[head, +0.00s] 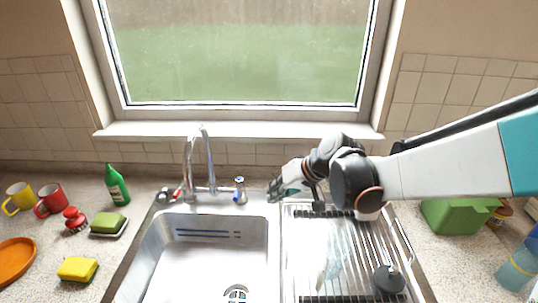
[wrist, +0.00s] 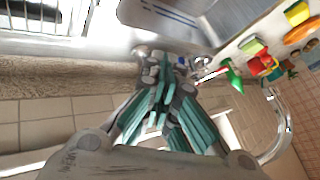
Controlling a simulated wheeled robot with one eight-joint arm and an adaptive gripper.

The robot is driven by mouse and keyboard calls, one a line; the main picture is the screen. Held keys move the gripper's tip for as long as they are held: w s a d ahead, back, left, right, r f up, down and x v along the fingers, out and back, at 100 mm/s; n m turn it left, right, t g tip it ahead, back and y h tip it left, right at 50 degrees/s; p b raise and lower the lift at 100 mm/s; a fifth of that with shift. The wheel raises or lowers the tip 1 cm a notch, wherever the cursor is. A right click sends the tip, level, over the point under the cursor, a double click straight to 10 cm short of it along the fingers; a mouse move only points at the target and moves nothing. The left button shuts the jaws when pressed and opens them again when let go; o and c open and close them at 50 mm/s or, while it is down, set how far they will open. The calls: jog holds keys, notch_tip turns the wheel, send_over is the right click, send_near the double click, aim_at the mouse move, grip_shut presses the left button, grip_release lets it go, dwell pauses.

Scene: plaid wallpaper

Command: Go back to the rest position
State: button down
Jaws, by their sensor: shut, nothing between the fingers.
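My gripper (head: 275,190) is at the end of my arm, which reaches in from the right in the head view. It is above the back edge of the sink unit, just right of the tap handle, and appears empty. In the wrist view my gripper (wrist: 165,70) shows its teal fingers drawn together, with nothing between them. My forearm hides part of the window sill and the back of the drainer.
The sink basin (head: 205,260) has a tall tap (head: 208,165) behind it. The drainer (head: 300,255) holds a dark round object (head: 389,279). Mugs, sponges and a green bottle (head: 117,187) stand left; a green container (head: 452,216) stands right. The window is behind.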

jog(key=s+d+r+m+t+h, duration=0.1)
jog(key=s+d+r+h, duration=0.1)
jog(key=s+d, duration=0.7)
jog(key=s+d+r+m+t+h+b, duration=0.1)
jog(key=s+d+h, duration=0.3)
jog(key=s+d, duration=0.5)
jog(key=shift+s+r+m+t+h, duration=0.45)
jog(key=shift+s+r, duration=0.4)
jog(key=shift+s, duration=1.25)
